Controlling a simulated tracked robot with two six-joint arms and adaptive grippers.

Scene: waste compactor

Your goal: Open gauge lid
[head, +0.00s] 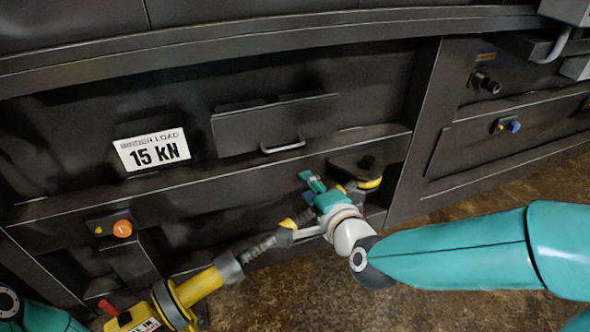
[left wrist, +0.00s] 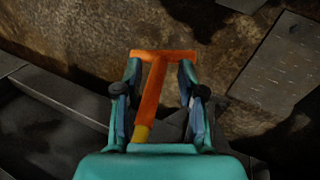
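The dark rectangular lid (head: 275,125) lies closed against the compactor front in the head view. Its pale bar handle (head: 283,145) is on the lower edge. My right gripper (head: 316,186) is below and right of this handle, apart from it; its fingers are partly hidden by its own wrist, so I cannot tell its opening. In the left wrist view my left gripper (left wrist: 160,85) has its fingers spread on both sides of an orange T-shaped handle (left wrist: 154,85), with gaps beside the shaft. No left fingers show in the head view.
A white "15 KN" sign (head: 151,149) is left of the lid. An orange button (head: 122,228) is below it. A yellow cylinder (head: 200,286) with a dark ribbed hose (head: 260,246) is at lower left. A dark bracket (head: 365,165) juts out near my right gripper. Brown floor is in front.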

